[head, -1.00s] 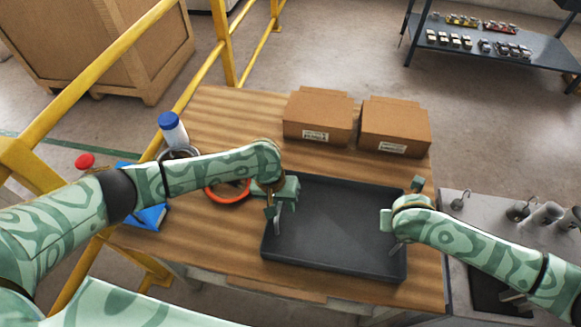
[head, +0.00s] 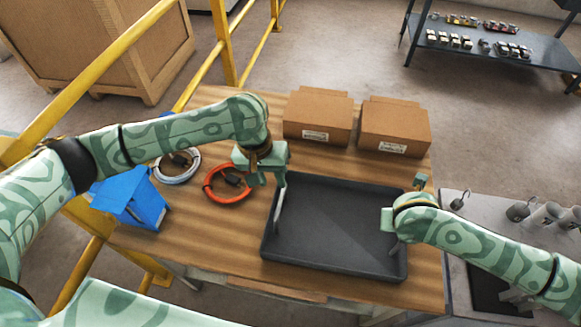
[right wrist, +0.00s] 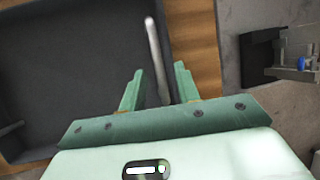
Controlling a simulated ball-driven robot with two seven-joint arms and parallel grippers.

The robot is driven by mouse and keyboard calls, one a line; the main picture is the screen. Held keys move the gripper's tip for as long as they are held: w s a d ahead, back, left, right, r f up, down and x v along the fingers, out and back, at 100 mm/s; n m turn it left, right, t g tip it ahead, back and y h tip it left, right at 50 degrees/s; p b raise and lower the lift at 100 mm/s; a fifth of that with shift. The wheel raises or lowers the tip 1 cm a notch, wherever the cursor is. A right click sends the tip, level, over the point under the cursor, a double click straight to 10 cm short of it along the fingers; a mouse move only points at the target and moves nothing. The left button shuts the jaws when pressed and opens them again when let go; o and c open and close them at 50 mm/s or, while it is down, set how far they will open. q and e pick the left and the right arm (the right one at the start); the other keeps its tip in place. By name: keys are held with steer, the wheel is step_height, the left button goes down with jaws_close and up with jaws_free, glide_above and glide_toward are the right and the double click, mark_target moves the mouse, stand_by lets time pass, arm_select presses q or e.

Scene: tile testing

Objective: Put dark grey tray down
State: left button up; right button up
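The dark grey tray (head: 330,235) lies flat on the wooden table, with a light grey bar handle at each side. My left gripper (head: 268,181) is open and empty in the head view, above and beside the tray's left rim, near the far end of the left handle (head: 279,211). My right gripper is at the tray's right rim; its fingertips are largely hidden in the head view. In the right wrist view the right gripper (right wrist: 154,75) has its fingers apart, with the right handle (right wrist: 156,55) between them and gaps on both sides.
Two cardboard boxes (head: 318,118) stand behind the tray. An orange cable coil (head: 228,184), a white cable coil (head: 178,166) and a blue bin (head: 135,197) are at the left. A yellow railing (head: 225,50) runs along the left. A grey workbench (head: 455,235) adjoins at the right.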

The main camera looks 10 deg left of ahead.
steer(key=v, duration=0.9)
steer(key=shift+f, duration=0.1)
